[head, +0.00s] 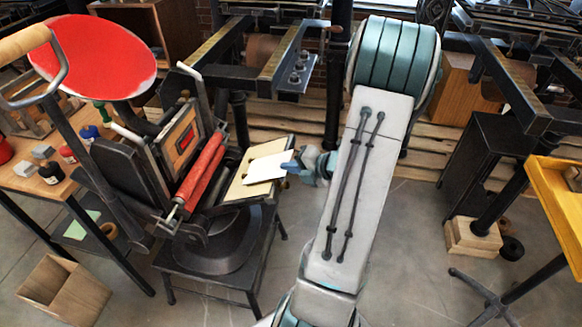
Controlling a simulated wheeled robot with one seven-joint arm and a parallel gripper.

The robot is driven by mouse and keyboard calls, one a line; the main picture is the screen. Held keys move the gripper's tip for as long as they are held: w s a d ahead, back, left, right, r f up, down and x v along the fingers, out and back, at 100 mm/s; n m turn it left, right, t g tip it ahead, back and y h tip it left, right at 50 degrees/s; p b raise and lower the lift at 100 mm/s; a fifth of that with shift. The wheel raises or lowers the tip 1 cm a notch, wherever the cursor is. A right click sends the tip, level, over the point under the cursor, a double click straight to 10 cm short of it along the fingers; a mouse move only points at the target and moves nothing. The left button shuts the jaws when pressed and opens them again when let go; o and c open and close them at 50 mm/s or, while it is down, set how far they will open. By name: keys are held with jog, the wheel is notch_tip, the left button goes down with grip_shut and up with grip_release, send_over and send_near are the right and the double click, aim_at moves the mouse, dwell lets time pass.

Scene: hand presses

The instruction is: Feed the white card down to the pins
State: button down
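The white card (266,168) is in the head view, held out at the left of my gripper (289,168). My gripper's bluish fingertips meet the card's right edge and appear shut on it. The card lies over the cream-coloured platen (236,190) of the hand press (125,170) and covers part of it. I cannot tell whether the card touches the platen or hovers just above it. The pins are too small to make out or hidden by the card.
Two red rollers (202,170) run beside the platen on its left. A red ink disc (95,57) tops the press. A wooden bench (28,180) with ink bottles stands at the left, a wooden box (64,291) below. Bare floor (405,250) shows right of my arm.

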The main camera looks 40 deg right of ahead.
jog(key=shift+s+a, duration=0.25)
dwell(0.5)
jog(key=c, duration=1.6)
grip_release()
jog(key=shift+s, duration=0.1)
jog(key=shift+s+d+r+p, duration=0.4)
jog(key=shift+s+d+r, duration=0.15)
jog(key=shift+s+d, duration=0.15)
jog(key=shift+s+d+r+p, duration=0.4)
jog(key=shift+s+d+r, duration=0.1)
jog(key=shift+s+d, duration=0.15)
jog(key=shift+s, duration=0.1)
jog(key=v, duration=0.2)
jog(key=p+v, duration=0.1)
jog(key=shift+d+r+p, duration=0.25)
jog(key=shift+d+p, duration=0.05)
jog(key=shift+d, duration=0.2)
